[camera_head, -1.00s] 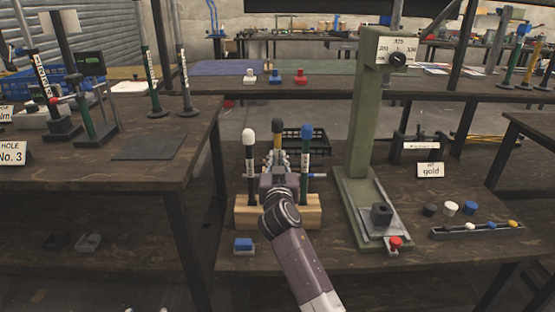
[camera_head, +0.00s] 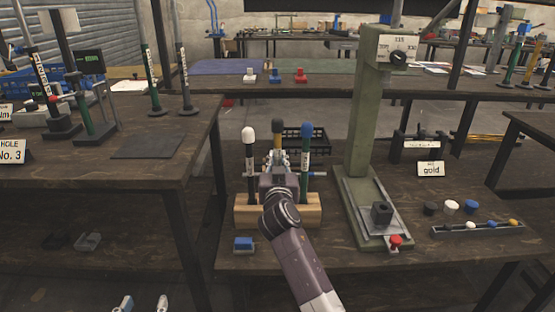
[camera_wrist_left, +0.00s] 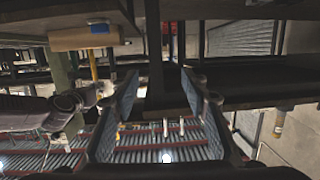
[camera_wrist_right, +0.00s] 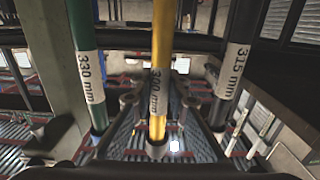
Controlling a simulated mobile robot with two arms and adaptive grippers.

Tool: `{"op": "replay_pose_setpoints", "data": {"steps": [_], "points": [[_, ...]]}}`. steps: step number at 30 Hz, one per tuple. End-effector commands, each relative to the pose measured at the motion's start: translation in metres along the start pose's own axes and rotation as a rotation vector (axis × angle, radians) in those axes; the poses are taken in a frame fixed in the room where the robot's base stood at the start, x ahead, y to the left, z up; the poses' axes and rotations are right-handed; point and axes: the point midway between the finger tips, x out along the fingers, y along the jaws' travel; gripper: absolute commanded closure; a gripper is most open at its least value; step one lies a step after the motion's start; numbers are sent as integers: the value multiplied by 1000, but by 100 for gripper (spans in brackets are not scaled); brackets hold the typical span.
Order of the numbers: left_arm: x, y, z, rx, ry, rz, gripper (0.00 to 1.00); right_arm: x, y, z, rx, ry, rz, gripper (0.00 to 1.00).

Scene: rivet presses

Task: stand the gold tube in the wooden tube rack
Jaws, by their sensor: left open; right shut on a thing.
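The right wrist view shows the gold tube (camera_wrist_right: 160,60), labelled 300 mm, between the fingers (camera_wrist_right: 158,104). In the left wrist view the gold tube (camera_wrist_left: 93,66) meets the edge of the rack (camera_wrist_left: 75,41); my arm hides its foot in the head view, so I cannot tell how deep it sits. My left gripper (camera_head: 143,304) is open and empty at the bottom edge.
A white-capped black tube (camera_head: 250,165) and a blue-capped green tube (camera_head: 306,160) stand in the rack, close on either side of my right gripper. A green press (camera_head: 360,130) stands to the right. A blue block (camera_head: 244,243) lies in front of the rack.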

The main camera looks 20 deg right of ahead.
Motion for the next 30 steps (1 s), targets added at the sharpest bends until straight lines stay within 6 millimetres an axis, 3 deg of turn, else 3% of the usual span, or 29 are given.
{"op": "replay_pose_setpoints", "data": {"steps": [30], "points": [[2,4,-25,-2,113,8,59,0,0,5,0,2,0,100]]}}
